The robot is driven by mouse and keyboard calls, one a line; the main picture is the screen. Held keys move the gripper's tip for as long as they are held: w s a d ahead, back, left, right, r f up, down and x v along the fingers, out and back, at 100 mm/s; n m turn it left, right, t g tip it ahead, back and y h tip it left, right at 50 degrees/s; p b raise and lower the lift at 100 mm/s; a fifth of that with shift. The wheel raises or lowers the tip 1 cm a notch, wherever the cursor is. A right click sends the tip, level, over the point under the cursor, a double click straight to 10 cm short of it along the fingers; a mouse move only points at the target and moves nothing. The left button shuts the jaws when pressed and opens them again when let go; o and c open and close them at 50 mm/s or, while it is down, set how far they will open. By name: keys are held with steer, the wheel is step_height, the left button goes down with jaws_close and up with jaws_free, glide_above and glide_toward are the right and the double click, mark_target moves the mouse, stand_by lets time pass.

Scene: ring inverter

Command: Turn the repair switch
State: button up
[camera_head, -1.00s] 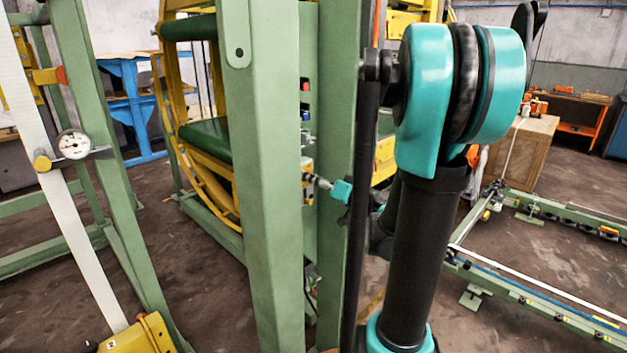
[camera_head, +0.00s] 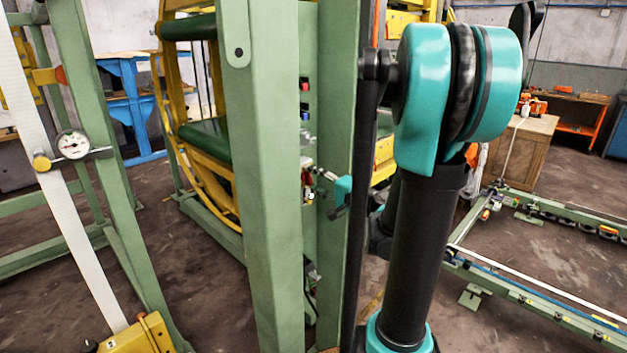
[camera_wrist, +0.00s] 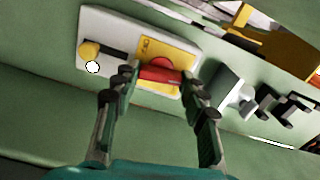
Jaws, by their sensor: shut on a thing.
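The red switch handle (camera_wrist: 160,75) sits on a yellow plate (camera_wrist: 181,60) on a pale panel (camera_wrist: 111,28) in the wrist view. My gripper (camera_wrist: 159,78) has its two fingers closed on the handle, one at each end. The handle looks slightly tilted in this view. In the head view my gripper (camera_head: 322,176) is small, at the green frame, and the handle cannot be made out there.
Left of the handle on the same panel is a yellow knob (camera_wrist: 89,50) by a black slot. A grey switch (camera_wrist: 229,89) and black fittings (camera_wrist: 283,105) stand close on the right. A green post (camera_head: 262,180) rises close left of my gripper.

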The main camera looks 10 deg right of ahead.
steer(key=shift+m, duration=0.8)
steer(key=o, duration=1.2)
steer(key=shift+c, duration=0.2)
steer(key=v, duration=1.2)
